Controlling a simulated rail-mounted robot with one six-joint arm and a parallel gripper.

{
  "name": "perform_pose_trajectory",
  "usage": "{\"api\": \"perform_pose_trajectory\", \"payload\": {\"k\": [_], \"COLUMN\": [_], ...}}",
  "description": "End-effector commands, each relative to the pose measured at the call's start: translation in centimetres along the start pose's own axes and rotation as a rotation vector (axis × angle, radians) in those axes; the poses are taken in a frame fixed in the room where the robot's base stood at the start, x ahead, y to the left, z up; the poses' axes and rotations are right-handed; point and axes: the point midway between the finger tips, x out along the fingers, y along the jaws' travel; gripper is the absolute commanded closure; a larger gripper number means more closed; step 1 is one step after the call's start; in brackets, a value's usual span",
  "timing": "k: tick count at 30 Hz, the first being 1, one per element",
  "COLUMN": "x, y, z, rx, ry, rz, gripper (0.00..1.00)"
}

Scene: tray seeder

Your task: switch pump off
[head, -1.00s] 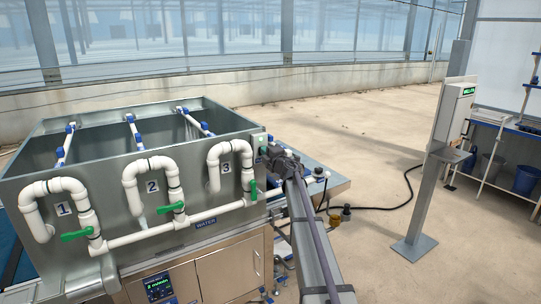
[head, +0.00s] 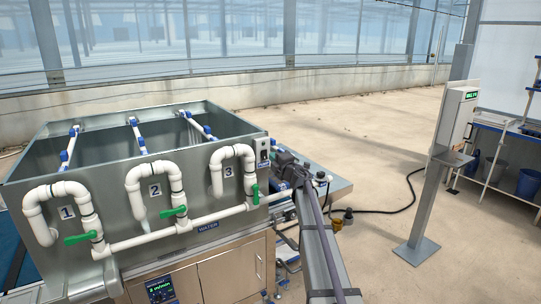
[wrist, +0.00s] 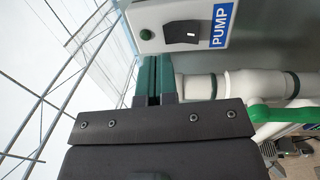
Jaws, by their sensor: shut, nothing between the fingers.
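The pump switch box (wrist: 152,14) is a pale box with a black rocker switch (wrist: 182,32), a dark green lamp (wrist: 146,34) that looks unlit, and a blue PUMP label (wrist: 220,26). In the head view the box (head: 263,151) sits at the right end of the tank's front wall. My gripper (wrist: 155,60) is shut and empty, its green fingertips just below the box's edge in the wrist picture, beside the rocker and apart from it. In the head view my dark wrist is right of the box; the fingertips are not clear there.
White pipes (head: 222,213) with green valve handles (head: 254,194) run along the tank (head: 115,213), close to my gripper. A control post (head: 424,205) with a screen stands at right.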

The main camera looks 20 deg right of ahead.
Motion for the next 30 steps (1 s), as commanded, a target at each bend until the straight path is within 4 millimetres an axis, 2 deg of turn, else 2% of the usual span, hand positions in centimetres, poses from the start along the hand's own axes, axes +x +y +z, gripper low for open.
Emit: {"api": "perform_pose_trajectory", "payload": {"k": [1, 6, 12, 26, 28, 30], "x": [-1.6, -5.7, -8.6, -8.8, -8.8, -9.0], "y": [0.5, 1.6, 2.2, 2.2, 2.1, 2.0], "z": [-0.1, -0.1, 0.0, 0.1, 0.7, 2.4], "rx": [-0.001, -0.001, -0.001, 0.001, 0.008, 0.048], "ry": [-0.002, -0.002, -0.001, -0.001, -0.035, -0.14], "rz": [0.0, 0.0, 0.0, 0.0, -0.006, -0.007], "gripper": [1.0, 1.0, 1.0, 1.0, 1.0, 1.0]}}
